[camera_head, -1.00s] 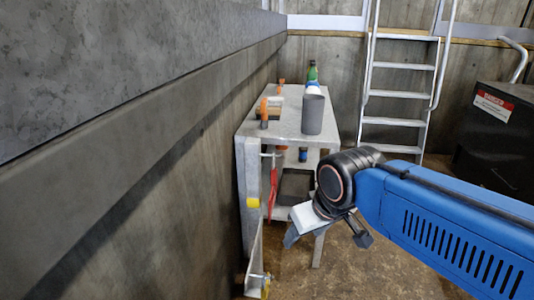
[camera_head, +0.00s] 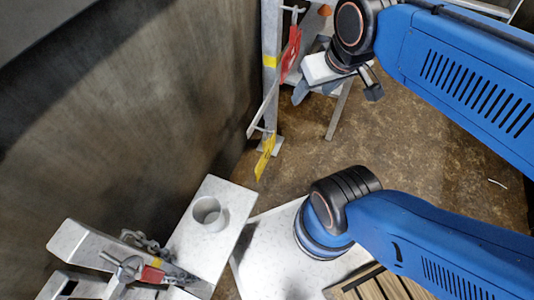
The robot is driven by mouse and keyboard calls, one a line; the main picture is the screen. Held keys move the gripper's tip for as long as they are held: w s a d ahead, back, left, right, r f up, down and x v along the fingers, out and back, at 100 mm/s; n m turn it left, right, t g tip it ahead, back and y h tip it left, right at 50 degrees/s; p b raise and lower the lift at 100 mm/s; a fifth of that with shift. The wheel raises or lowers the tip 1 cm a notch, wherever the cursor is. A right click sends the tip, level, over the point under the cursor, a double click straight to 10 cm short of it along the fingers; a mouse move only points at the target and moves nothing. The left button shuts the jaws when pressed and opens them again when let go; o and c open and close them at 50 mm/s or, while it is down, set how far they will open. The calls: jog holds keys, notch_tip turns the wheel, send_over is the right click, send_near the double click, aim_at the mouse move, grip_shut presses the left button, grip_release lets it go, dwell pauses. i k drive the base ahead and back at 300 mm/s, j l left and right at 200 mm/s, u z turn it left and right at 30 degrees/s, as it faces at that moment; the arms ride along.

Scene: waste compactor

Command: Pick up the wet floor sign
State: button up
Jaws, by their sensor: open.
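A narrow yellow panel (camera_head: 265,157) stands low near the wall, seen nearly edge-on, by the foot of a grey upright. It may be the wet floor sign, but no lettering can be read and its full shape does not show. My gripper (camera_head: 336,92) is at the upper middle, its two dark fingers spread apart with nothing between them. It is to the right of the yellow panel and higher in the picture, and apart from it.
Brown floor (camera_head: 420,135) is clear to the right of the panel. The dark wall (camera_head: 140,110) closes off the left.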

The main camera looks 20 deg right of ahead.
aim_at(268, 145)
jog(key=k+l+u, duration=0.25)
jog(key=u, duration=0.15)
jog(key=k+l+u, duration=0.15)
jog(key=k+u, duration=0.3)
